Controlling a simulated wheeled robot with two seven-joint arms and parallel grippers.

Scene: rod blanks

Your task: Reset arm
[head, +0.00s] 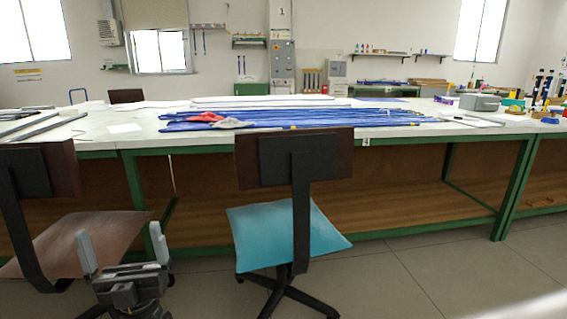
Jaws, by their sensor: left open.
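My left gripper (121,249) shows at the lower left of the head view, pointing up. Its two grey fingers stand wide apart with nothing between them. It is in front of the brown-seated chair and below the level of the tabletop, apart from the table. Blue rods (290,118) lie in a long bundle on the white table (400,140). A red and grey cloth or glove (215,120) lies on the bundle. My right gripper does not show; a pale blurred shape is at the lower right corner.
A chair with a blue seat (285,233) stands before the table's middle. A chair with a brown seat (85,240) stands at left. Grey rods (42,127) lie on the table's left end. A grey box (479,102) sits at right. The floor at right (430,275) is clear.

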